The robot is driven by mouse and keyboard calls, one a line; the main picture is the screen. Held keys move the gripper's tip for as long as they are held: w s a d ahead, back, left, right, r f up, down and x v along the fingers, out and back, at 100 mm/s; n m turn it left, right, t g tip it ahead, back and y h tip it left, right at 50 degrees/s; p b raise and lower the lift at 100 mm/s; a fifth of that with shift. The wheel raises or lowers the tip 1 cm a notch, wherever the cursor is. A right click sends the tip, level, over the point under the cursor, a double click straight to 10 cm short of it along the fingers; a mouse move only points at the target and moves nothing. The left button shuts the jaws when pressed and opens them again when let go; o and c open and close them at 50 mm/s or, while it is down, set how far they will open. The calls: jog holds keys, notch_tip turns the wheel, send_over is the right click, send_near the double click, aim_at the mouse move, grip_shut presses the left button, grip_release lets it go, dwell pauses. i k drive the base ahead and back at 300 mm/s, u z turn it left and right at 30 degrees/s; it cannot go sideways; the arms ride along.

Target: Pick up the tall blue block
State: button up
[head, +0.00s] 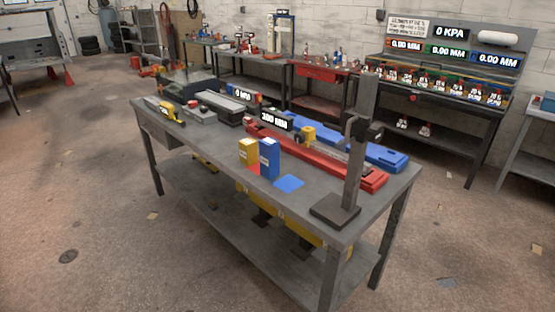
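The tall blue block (269,159) stands upright on the grey workbench (215,153), near the middle of its front part. A shorter yellow block (248,152) stands close to its left. A flat blue square (289,183) lies on the bench just right of the blue block, and a flat red patch (254,169) shows at the foot of the yellow block. My gripper is not in view, and nothing is seen holding the blue block.
A dark post on a square base (335,210) stands at the bench's right front corner. A long red rail (315,152) and a blue one (385,155) lie behind the blocks. A yellow tape measure (168,112) lies at the left. The floor in front (130,240) is mostly clear.

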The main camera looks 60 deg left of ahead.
aim_at(269, 147)
jog(key=u, duration=0.1)
jog(key=i, duration=1.1)
jog(key=u, duration=0.65)
jog(key=k, duration=0.2)
jog(key=u, duration=3.35)
